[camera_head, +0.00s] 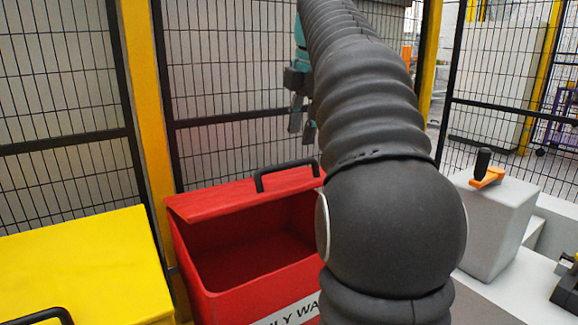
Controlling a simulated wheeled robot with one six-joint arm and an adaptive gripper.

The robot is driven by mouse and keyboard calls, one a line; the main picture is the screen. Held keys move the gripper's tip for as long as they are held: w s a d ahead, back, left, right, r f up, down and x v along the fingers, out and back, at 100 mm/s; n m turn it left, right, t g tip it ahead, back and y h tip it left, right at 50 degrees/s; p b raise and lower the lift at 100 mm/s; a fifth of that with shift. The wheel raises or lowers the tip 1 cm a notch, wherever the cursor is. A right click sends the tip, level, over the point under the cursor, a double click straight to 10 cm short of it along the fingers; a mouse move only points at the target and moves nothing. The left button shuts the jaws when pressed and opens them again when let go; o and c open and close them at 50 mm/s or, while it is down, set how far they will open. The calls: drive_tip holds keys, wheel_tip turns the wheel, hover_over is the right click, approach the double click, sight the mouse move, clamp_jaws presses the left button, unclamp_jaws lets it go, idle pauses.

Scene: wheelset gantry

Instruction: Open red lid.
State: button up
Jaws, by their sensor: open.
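The red bin (197,262) stands in the middle, with part of a white label with dark letters on its front. Its red lid (215,200) is raised at the back, and the dark inside of the bin shows below it. A black handle (262,182) is on the lid. My gripper (302,127) is open and empty, above and a little behind the handle, with a visible gap between them. My dark ribbed arm hides the right side of the bin and lid.
A yellow bin (85,262) with a closed top stands close on the left. A grey block (492,225) with an orange and black handle (487,172) stands on the right. Black mesh fencing (65,100) with yellow posts (147,95) closes off the back.

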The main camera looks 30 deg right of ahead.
sight(297, 162)
drive_tip(key=b+x, duration=0.2)
drive_tip(key=x, duration=0.4)
drive_tip(key=shift+w+a+f, duration=0.1)
drive_tip(key=shift+f, duration=0.3)
clamp_jaws()
